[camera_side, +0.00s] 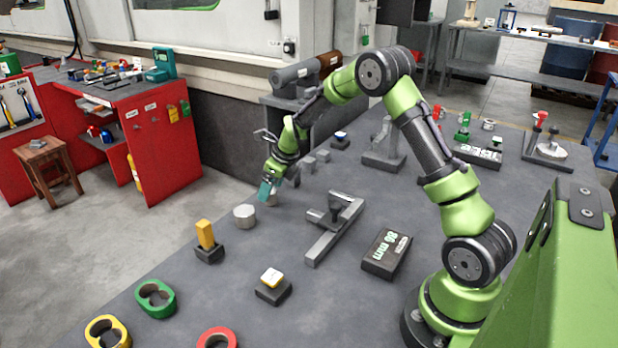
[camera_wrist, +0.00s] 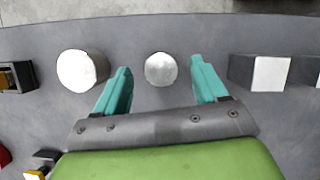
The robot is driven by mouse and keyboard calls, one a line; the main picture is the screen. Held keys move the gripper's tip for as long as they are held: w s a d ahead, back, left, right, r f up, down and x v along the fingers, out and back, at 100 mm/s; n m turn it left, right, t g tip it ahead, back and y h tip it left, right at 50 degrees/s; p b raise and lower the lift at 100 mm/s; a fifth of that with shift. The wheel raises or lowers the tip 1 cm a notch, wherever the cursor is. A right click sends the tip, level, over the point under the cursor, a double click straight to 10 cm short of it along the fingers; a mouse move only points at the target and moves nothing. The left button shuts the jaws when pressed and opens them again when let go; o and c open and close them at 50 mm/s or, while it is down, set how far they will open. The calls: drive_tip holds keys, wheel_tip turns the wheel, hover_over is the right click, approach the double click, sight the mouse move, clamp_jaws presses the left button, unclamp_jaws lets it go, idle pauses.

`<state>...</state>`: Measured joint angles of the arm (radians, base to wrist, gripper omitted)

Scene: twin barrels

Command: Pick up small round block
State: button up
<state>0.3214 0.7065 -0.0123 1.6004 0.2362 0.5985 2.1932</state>
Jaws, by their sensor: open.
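The small round block (camera_wrist: 160,69) is a pale grey cylinder standing on the dark table, seen from above in the wrist view. My gripper (camera_wrist: 161,80) is open, with one teal finger on each side of the block in that view. A gap shows between the block and each finger. In the side view my gripper (camera_side: 268,190) points down at the far edge of the table and hides most of the small round block. I cannot tell how far the fingertips are above the table.
A larger round block (camera_side: 244,216) stands close by, to the left in the wrist view (camera_wrist: 82,70). A grey square block (camera_wrist: 270,73) stands to the right there. A yellow block (camera_side: 206,234) stands upright in a dark base. A grey T-shaped metal piece (camera_side: 325,240) lies nearer my base.

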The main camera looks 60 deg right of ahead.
drive_tip(key=shift+x, duration=1.35)
drive_tip(key=shift+r, duration=0.1)
clamp_jaws()
